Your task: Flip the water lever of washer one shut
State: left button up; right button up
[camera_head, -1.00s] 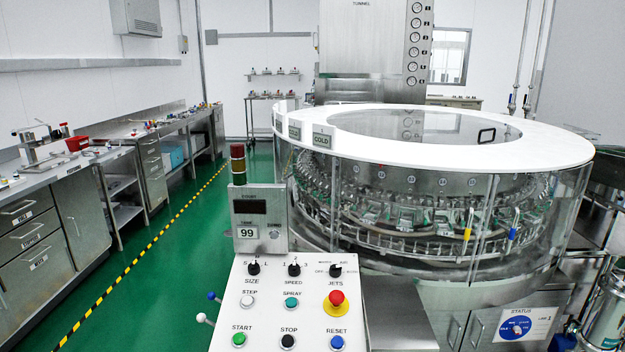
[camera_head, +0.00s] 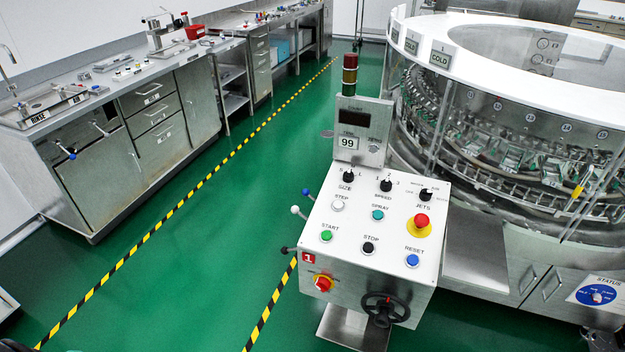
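The control console of washer one (camera_head: 345,260) stands in the middle of the head view, with a red tag marked 1 on its front. Several ball-ended levers stick out from its left side: a blue-tipped lever (camera_head: 307,193), a white-tipped lever (camera_head: 296,210) and a dark-tipped lever (camera_head: 285,250). No readable label shows which one is the water lever. The blue and white tips point up and left; the dark one lies about level. The round glass-walled washer (camera_head: 510,140) stands behind to the right. Neither gripper is in view.
The console carries buttons, a red stop knob (camera_head: 422,220), a red rotary switch (camera_head: 323,283) and a black handwheel (camera_head: 385,309). A steel bench (camera_head: 90,205) runs along the left wall. The green floor (camera_head: 200,270) between bench and console is clear.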

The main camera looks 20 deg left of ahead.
aim_at(306, 193)
jog(key=i+j+z, duration=0.15)
jog(key=j+z, duration=0.15)
jog(key=i+j+z, duration=0.1)
jog(key=j+z, duration=0.25)
jog(key=i+j+z, duration=0.1)
jog(key=j+z, duration=0.2)
jog(key=i+j+z, duration=0.15)
jog(key=j, duration=1.15)
jog(key=j+z, duration=0.1)
jog(key=j, duration=1.2)
